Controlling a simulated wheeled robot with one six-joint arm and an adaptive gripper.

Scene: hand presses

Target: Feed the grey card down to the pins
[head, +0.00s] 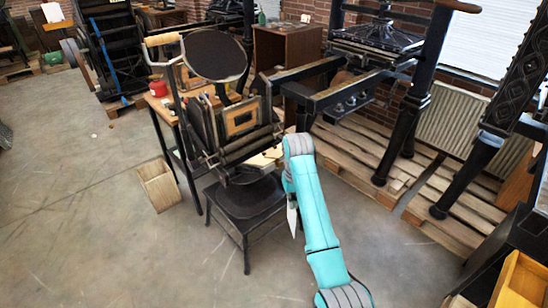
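A small hand press (238,118) with a round dark disc and a long wooden-handled lever stands on a dark stool-like stand (247,200). Its pins are too small to make out. My teal arm (318,225) reaches up from the bottom of the head view to the press's right front side.
A wooden bin (158,185) stands on the floor left of the stand. A side table with a red item (158,88) is behind it. Large black presses on wooden pallets (345,150) fill the right. A yellow wooden box (522,283) is at lower right. The floor at lower left is clear.

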